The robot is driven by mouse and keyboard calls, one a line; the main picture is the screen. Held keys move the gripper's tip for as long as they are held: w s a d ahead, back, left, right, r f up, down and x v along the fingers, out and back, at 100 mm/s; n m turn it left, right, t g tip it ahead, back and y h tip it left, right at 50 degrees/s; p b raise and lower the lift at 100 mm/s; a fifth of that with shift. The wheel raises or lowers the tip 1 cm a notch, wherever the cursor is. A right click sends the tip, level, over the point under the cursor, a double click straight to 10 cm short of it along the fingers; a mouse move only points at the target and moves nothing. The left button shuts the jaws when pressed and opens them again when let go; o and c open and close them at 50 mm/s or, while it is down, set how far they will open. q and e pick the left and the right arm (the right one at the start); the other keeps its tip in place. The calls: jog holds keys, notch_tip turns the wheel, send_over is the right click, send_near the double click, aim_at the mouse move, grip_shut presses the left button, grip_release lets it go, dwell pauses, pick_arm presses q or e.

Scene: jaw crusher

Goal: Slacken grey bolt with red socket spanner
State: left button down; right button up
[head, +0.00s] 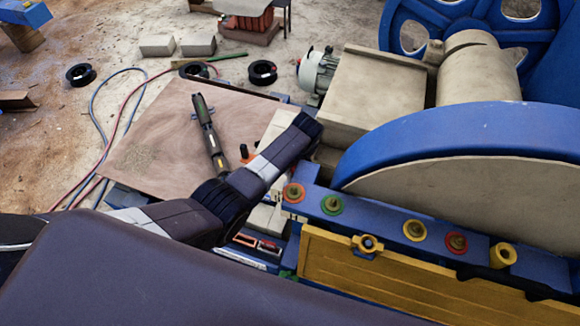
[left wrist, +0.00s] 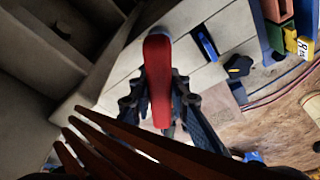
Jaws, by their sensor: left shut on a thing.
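In the left wrist view, my left gripper (left wrist: 158,98) is shut on the red handle (left wrist: 158,65) of a tool, one finger on each side. I take it for the red socket spanner; its socket end cannot be made out. In the head view my left arm reaches to the crusher's near side, and its fingers and the tool are hidden. Bolts stand in a row on the blue flange: one with an orange ring (head: 293,193), one green (head: 331,204), one yellow (head: 415,230), one red (head: 456,242). I cannot tell which is the grey bolt. My right gripper is not in view.
A dark tool (head: 208,132) lies on the wooden board (head: 150,140). The blue-rimmed wheel (head: 450,140) and yellow panel (head: 390,280) flank the bolt row. Brown-orange tines (left wrist: 110,135) cross the wrist view's foreground. Hoses (head: 98,115) lie on the floor.

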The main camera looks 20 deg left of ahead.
pick_arm(q)
jog(key=shift+d, duration=0.1)
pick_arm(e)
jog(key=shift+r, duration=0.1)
pick_arm(q)
jog(key=c, duration=1.8)
grip_release()
jog(key=shift+o, duration=0.2)
jog(key=shift+s+f, duration=0.1)
jog(key=shift+f, duration=0.05)
jog(key=shift+d+r, duration=0.15)
jog(key=shift+r, duration=0.55)
jog(key=shift+v, duration=3.45)
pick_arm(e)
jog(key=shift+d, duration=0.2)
